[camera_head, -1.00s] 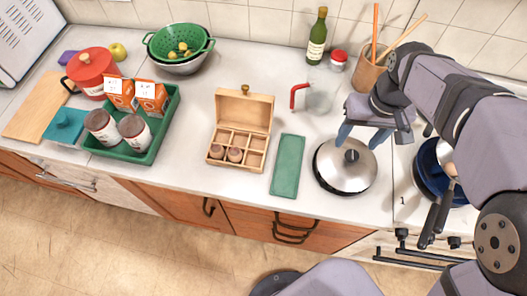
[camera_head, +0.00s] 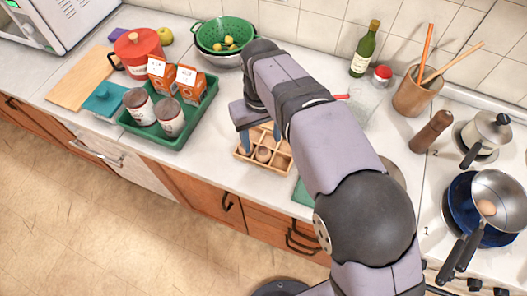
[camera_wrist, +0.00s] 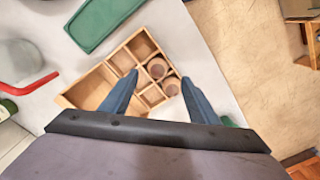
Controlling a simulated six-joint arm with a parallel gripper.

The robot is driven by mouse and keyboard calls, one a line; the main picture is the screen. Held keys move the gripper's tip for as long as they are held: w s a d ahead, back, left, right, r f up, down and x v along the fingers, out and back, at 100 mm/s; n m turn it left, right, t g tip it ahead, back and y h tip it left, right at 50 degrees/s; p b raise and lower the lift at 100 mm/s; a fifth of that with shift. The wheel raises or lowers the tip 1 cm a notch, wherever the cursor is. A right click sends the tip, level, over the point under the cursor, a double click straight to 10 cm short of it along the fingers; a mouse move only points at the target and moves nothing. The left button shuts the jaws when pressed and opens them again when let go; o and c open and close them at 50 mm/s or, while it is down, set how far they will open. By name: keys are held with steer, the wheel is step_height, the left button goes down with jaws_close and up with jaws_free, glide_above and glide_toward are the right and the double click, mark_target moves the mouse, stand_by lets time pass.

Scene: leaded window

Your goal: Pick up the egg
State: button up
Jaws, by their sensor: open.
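A brown egg (camera_head: 487,207) lies in a grey metal pan (camera_head: 503,190) at the far right of the head view, well away from my gripper. My gripper (camera_head: 260,143) is open and empty over the wooden compartment box (camera_head: 240,153). In the wrist view, its two blue fingers (camera_wrist: 160,78) point down over the box (camera_wrist: 83,92). Two round brown items (camera_wrist: 157,68) sit in neighbouring compartments between and just beyond the fingertips. My arm hides much of the box in the head view. The egg is not in the wrist view.
The metal pan rests over a blue pan (camera_head: 458,200); handles stick out toward the front. A green tray (camera_head: 205,112) with cartons and jars is left of the box. A green board (camera_wrist: 103,20) lies beside it.

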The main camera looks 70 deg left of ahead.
mark_target(263, 149)
steer(key=shift+w+a+f+p, duration=0.15)
steer(key=shift+f+p, duration=0.6)
steer(key=shift+f, duration=0.75)
steer(key=shift+w+d+f+p, duration=0.1)
steer(key=shift+f+p, duration=0.65)
steer(key=shift+f, duration=0.7)
steer(key=shift+a, duration=0.1)
steer(key=c, duration=0.8)
